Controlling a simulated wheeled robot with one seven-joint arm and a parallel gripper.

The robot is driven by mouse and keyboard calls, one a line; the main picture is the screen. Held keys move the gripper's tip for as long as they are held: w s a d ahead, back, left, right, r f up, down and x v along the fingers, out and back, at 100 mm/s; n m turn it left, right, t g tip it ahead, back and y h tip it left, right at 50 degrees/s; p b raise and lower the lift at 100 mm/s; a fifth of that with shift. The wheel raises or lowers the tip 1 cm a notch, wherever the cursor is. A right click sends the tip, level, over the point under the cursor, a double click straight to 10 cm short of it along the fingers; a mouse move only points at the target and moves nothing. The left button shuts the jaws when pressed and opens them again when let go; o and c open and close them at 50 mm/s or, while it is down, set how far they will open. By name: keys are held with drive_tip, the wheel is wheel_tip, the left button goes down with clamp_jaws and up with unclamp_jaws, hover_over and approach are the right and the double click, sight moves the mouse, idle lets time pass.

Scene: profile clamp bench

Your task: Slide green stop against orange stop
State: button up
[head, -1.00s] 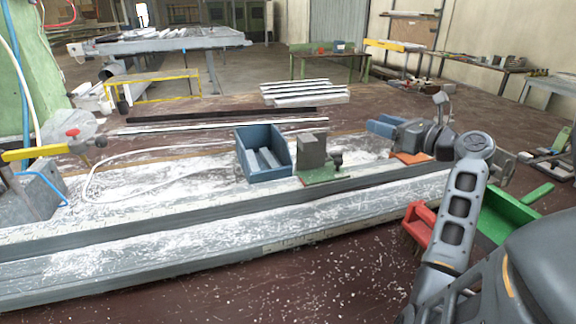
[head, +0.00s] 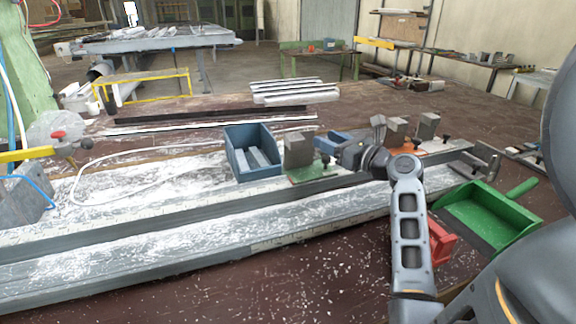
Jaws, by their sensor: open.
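The green stop, a grey block (head: 298,148) on a green base (head: 309,174) with a dark knob on its right, sits on the long metal rail (head: 200,225). To the right, the orange stop (head: 428,126) shows as grey block shapes above an orange base (head: 436,147), partly hidden by my arm. A clear gap separates the two stops. My gripper (head: 330,143), with blue fingers, is open just right of the green stop, close to its block and knob. Whether it touches the stop cannot be told.
A blue bin (head: 252,152) with metal pieces stands behind the rail, left of the green stop. A white cable (head: 85,175) loops at the left.

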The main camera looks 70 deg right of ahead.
sight(325, 162)
drive_tip(key=f, duration=0.2)
drive_tip(key=w+f, duration=0.1)
drive_tip(key=f, duration=0.2)
drive_tip(key=shift+w+a+f+b, duration=0.3)
drive_tip(key=shift+a+f, duration=0.05)
drive_tip(key=shift+a, duration=0.05)
drive_tip(key=w+a, duration=0.4)
drive_tip(key=w, duration=0.1)
drive_tip(key=w+a, duration=0.2)
drive_tip(key=shift+w+a+r, duration=0.15)
drive_tip(key=shift+w+r, duration=0.05)
drive_tip(key=shift+r, duration=0.2)
drive_tip(key=s+a+r+p, duration=0.3)
drive_tip(key=s, duration=0.4)
drive_tip(key=shift+s+a, duration=0.25)
drive_tip(key=shift+a, duration=0.15)
drive_tip(key=shift+r, duration=0.1)
drive_tip(key=shift+r+p, duration=0.1)
drive_tip(key=shift+p, duration=0.4)
drive_tip(key=shift+c, duration=0.3)
